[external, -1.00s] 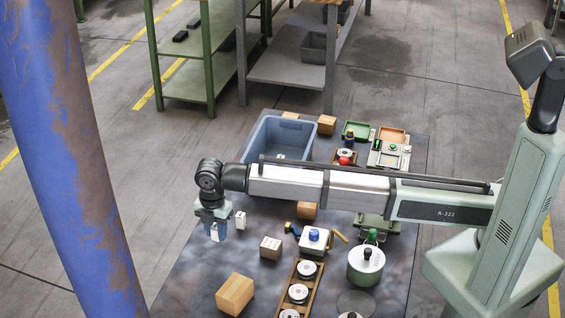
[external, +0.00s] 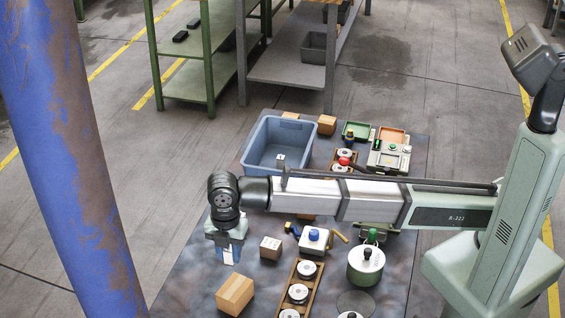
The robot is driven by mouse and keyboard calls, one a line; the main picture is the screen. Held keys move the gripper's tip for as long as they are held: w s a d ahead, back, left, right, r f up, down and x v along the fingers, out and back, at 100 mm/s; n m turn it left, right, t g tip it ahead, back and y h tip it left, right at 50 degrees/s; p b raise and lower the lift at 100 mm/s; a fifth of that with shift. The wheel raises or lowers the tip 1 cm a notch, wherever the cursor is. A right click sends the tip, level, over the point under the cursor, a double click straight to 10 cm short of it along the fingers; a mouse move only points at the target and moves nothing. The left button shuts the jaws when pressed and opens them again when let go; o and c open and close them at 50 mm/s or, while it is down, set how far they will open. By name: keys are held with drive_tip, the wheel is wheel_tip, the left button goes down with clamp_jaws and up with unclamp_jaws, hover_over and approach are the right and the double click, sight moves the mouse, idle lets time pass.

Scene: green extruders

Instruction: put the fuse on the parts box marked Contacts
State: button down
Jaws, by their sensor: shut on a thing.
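My gripper (external: 230,256) points down over the left part of the dark table, below the black wrist. It is shut on a small white and blue piece (external: 229,255), which I take to be the fuse; the fingers cover much of it. A small brown box with a pale label (external: 270,248) sits on the table just right of my gripper, apart from it. A larger plain cardboard box (external: 235,294) sits below the gripper in the picture. The lettering is too small to read, so I cannot tell which box is marked Contacts.
A blue-grey bin (external: 252,150) stands behind my arm with a small white thing in it. A wooden rack of white discs (external: 298,292), a white box with a blue knob (external: 314,240) and a green pot (external: 366,265) stand to the right. A blue post (external: 70,160) rises at left.

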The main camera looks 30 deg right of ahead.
drive_tip(key=shift+s+d+f+m, duration=0.1)
drive_tip(key=shift+d+f+m, duration=0.05)
drive_tip(key=shift+f+m, duration=0.15)
drive_tip(key=shift+f, duration=4.7)
drive_tip(key=shift+f, duration=0.15)
drive_tip(key=c, duration=0.8)
unclamp_jaws()
wheel_tip(320, 180, up, 12)
drive_tip(key=shift+r, duration=0.15)
drive_tip(key=shift+o, duration=0.2)
